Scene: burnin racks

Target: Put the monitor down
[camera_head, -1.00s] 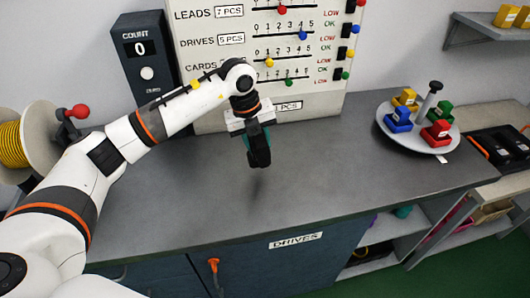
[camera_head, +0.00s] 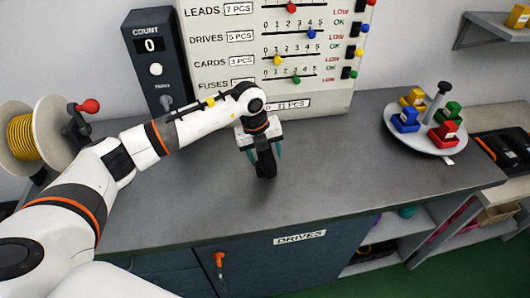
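The monitor is a small black upright object (camera_head: 266,164) at the middle of the grey bench, and its base appears to rest on the bench top. My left gripper (camera_head: 265,153) is above and around its upper part. Its two teal fingertips show on either side of the black object, with what looks like a small gap at each side, so it appears open. The gripper hides the top of the object. My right gripper is not in view.
A round tray (camera_head: 398,134) with coloured blocks and a central post stands at the right. A slider board (camera_head: 225,75) and a COUNT box (camera_head: 143,87) stand at the back. A yellow cable spool (camera_head: 48,124) is at the left. The bench front is clear.

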